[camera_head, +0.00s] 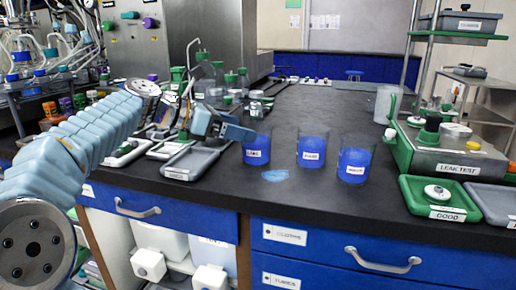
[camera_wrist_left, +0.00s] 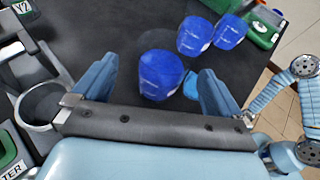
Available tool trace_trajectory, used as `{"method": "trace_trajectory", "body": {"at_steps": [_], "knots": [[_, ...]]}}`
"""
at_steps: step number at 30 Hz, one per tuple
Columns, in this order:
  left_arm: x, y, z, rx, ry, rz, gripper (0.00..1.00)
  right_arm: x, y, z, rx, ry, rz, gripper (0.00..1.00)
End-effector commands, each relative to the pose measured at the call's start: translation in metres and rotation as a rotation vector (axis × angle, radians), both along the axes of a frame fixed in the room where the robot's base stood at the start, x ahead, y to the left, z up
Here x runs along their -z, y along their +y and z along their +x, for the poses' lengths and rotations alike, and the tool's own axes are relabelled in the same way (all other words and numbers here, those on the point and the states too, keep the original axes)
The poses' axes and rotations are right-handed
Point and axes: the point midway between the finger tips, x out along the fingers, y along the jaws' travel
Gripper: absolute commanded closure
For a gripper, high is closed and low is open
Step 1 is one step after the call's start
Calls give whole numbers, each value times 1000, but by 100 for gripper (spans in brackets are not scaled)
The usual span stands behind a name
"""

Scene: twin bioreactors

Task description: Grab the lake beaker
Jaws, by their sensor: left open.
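Three beakers of blue liquid stand upright on the black bench. The left beaker (camera_head: 257,150) has a short white label, which may read LAKE but is too small to be sure. The middle beaker (camera_head: 312,151) and the right beaker (camera_head: 355,164) stand to its right. My left gripper (camera_head: 236,131) is open beside the left beaker, partly in front of its upper left side. In the left wrist view, that beaker (camera_wrist_left: 160,76) appears between the open fingers of the left gripper (camera_wrist_left: 157,70), with visible space on both sides. My right gripper is not in view.
A light blue patch (camera_head: 274,175) lies on the bench in front of the beakers. Grey trays (camera_head: 190,163) lie to the left. A leak test station (camera_head: 450,158) and a green tray (camera_head: 440,212) stand at the right. The bench behind the beakers is largely clear.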

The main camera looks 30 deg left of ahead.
Motion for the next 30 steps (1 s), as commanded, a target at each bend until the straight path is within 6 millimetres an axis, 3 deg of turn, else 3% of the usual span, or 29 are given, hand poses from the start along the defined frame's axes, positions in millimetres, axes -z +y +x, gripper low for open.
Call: {"method": "trace_trajectory", "body": {"at_steps": [15, 23, 30], "knots": [[26, -38, 45, 1, 2, 0, 0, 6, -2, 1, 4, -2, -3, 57], [27, -41, 48, 0, 1, 0, 0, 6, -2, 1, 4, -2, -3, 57], [27, -41, 48, -1, 1, 0, 34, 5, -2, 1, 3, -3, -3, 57]]}}
